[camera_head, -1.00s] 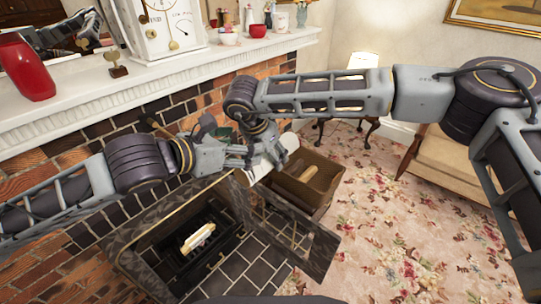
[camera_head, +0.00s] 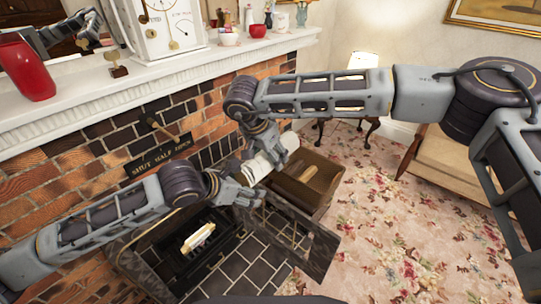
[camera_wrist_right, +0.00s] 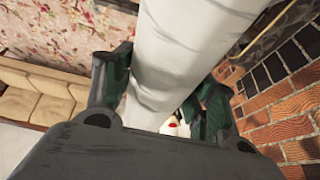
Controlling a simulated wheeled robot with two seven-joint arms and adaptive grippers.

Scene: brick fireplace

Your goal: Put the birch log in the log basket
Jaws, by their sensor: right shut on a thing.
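The birch log (camera_head: 256,169) is a thick white cylinder, held in the air beside the log basket, above its left side in the head view. My right gripper (camera_head: 270,146) is shut on it. In the right wrist view the log (camera_wrist_right: 180,50) runs between the two fingers of my right gripper (camera_wrist_right: 160,95). The log basket (camera_head: 297,194) is a brown open box on the floor, with a tan log (camera_head: 323,180) inside. My left gripper (camera_head: 243,194) is just below the birch log, near the stove door; its fingers are too small to judge.
The stove (camera_head: 200,216) stands in the fireplace with a light log inside. Its glazed door (camera_head: 300,240) hangs open in front of the basket. A white mantelpiece (camera_head: 190,70) runs above. Flowered carpet (camera_head: 400,230) is clear to the right.

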